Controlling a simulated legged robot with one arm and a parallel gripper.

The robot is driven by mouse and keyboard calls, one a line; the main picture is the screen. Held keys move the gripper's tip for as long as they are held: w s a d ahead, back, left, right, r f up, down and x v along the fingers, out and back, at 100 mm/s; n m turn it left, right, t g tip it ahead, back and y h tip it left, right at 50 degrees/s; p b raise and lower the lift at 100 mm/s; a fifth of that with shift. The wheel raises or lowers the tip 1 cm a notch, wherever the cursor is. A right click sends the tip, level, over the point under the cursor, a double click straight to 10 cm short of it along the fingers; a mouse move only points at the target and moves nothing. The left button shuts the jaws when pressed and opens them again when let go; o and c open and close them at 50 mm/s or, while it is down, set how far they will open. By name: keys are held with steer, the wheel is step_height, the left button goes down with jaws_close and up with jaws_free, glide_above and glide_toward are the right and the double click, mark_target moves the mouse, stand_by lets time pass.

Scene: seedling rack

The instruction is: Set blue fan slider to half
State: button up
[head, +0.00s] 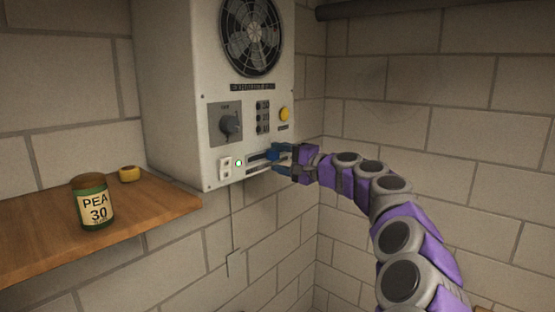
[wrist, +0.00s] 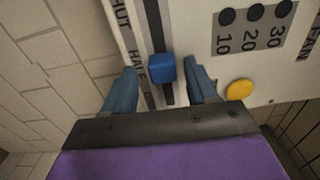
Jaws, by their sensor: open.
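The blue fan slider (wrist: 162,68) sits on a dark slot in the panel of the white control box (head: 171,95). In the wrist view it lies between the two fingers of my gripper (wrist: 160,88), near the lettering "HALF", which is partly covered. The fingers are open, one on each side of the knob, with a gap visible at least on the left. In the head view my gripper (head: 279,162) is at the lower right of the box front, and its fingers cover much of the slider area.
The box also has a fan grille (head: 251,36), a dark rotary knob (head: 229,124), small black buttons (head: 263,117), a yellow button (head: 284,114) and a lit green light (head: 239,163). A wooden shelf (head: 150,205) at left bears a jar (head: 93,203) marked "PEA 30" and a yellow object (head: 129,174).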

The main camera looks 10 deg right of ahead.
steer(key=b+v, duration=0.2)
steer(key=v, duration=1.4)
steer(key=shift+d, duration=0.2)
steer(key=s+a+f+n+g+b, duration=0.35)
steer(key=s+a+f, duration=0.3)
steer(key=a, duration=0.45)
steer(key=s+a+f+n+g+b, duration=0.3)
steer(key=s+a+f+n+g, duration=0.15)
steer(key=a+f, duration=0.4)
steer(key=s+a+f+g+h+b, duration=0.2)
steer(key=s+a+f, duration=0.4)
steer(key=f, duration=0.1)
steer(key=s+f+n+g+h+b, duration=0.2)
steer(key=s+f+g+h+b, duration=0.15)
steer(key=s+f, duration=0.9)
steer(key=s+d+f+g+h+b, duration=0.1)
steer(key=s+d+f+h+b, duration=0.1)
steer(key=s+d+f, duration=0.3)
steer(key=s+d+f+g+h+b, duration=0.2)
steer(key=s+d+f, duration=0.3)
steer(key=s+f, duration=0.3)
step_height(320, 180, down, 4)
steer(key=shift+s+r+n+h+b, duration=0.25)
steer(key=shift+s+n+h+b, duration=0.15)
steer(key=shift+h, duration=0.15)
steer(key=shift+w, duration=0.1)
